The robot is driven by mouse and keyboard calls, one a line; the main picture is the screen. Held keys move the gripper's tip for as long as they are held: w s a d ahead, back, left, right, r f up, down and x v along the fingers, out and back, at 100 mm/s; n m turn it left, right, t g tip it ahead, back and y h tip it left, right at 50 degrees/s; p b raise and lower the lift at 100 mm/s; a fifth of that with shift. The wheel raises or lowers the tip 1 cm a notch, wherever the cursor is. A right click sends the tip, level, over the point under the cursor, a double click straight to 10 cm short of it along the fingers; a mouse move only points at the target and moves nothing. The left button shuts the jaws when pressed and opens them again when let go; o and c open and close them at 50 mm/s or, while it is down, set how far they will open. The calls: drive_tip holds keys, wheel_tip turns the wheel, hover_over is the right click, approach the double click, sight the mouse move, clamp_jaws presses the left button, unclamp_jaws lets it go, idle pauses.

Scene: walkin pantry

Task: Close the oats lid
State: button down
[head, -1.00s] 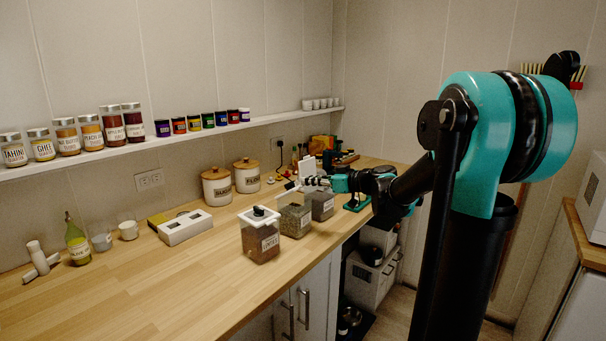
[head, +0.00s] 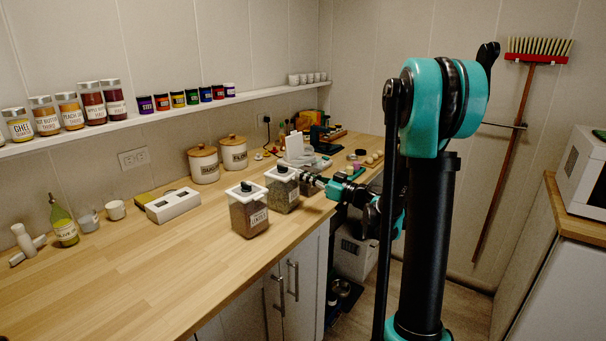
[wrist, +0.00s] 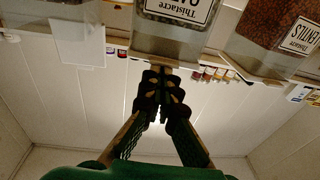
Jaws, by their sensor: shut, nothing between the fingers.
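The lentils jar (head: 248,215), lid on, stands close to the left of the oats. A white upright panel (head: 294,147) stands behind my gripper; a third jar there is mostly hidden. A white box (head: 173,205) and canisters (head: 204,164) line the wall. The counter's left front is clear.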

drive_tip(key=shift+s+f, duration=0.1)
drive_tip(key=shift+f, duration=0.1)
idle(0.4)
wheel_tip(320, 180, up, 4)
drive_tip(key=s+d+f, duration=0.3)
drive_tip(key=s+d, duration=0.2)
drive_tip(key=d, duration=0.3)
drive_tip(key=s+a+f+m+g+h, duration=0.2)
drive_tip(key=s+f+m+h, duration=0.15)
drive_tip(key=s+f, duration=0.3)
drive_tip(key=s+a+f+m+g+h, duration=0.2)
drive_tip(key=s+f+g+h, duration=0.15)
drive_tip(key=s+f, duration=0.3)
drive_tip(key=s+d+f+m+h, duration=0.5)
drive_tip(key=s+d+f+h, duration=0.4)
drive_tip(key=s+d, duration=0.2)
drive_tip(key=shift+s+d+m+g, duration=0.35)
drive_tip(key=shift+s+d, duration=0.05)
drive_tip(key=shift+s, duration=0.2)
